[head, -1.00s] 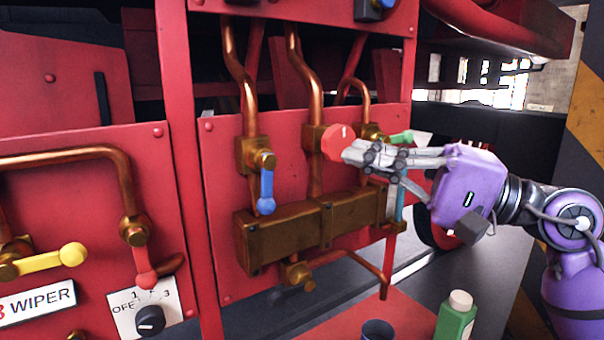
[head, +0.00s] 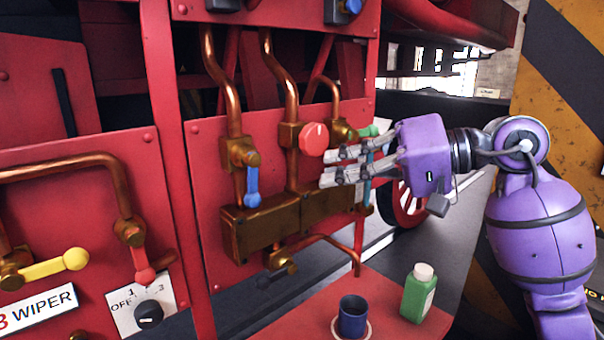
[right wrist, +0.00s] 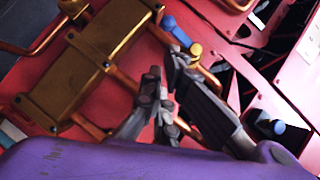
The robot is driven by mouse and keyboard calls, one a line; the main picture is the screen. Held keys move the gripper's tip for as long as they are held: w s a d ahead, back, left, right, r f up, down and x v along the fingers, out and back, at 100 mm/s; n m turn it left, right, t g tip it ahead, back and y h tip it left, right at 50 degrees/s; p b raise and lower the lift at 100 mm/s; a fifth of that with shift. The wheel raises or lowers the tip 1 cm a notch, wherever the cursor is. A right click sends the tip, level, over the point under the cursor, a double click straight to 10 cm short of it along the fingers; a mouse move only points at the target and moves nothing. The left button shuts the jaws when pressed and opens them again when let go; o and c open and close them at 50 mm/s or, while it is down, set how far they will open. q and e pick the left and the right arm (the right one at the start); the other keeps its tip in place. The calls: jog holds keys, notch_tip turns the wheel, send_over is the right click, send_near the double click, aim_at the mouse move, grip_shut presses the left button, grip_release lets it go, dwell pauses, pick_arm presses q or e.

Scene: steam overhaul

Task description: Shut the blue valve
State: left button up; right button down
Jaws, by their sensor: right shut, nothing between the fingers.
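The blue valve has a blue lever (head: 253,187) on a brass body (head: 240,155), on a copper pipe at the left of the red panel. The lever hangs straight down, along the pipe. In the right wrist view a blue lever (right wrist: 175,32) shows just beyond the fingers. My right gripper (head: 325,167) is shut and empty. In the head view its fingers point left, below the red knob and in front of the brass box, to the right of the blue lever and apart from it. It also shows in the right wrist view (right wrist: 165,72). My left gripper is out of view.
A red knob (head: 314,139) and green handle (head: 367,131) are close above my right fingers. A brass box (head: 260,226) sits below. Yellow (head: 55,264) and red (head: 143,266) levers are left. A blue cup (head: 352,317) and green bottle (head: 418,293) stand on the red surface below.

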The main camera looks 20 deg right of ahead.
aim_at(253, 181)
jog(key=p+x, duration=0.2)
jog(key=x, duration=0.7)
jog(key=shift+a, duration=0.3)
jog(key=shift+w+f, duration=0.1)
jog(key=shift+w, duration=0.05)
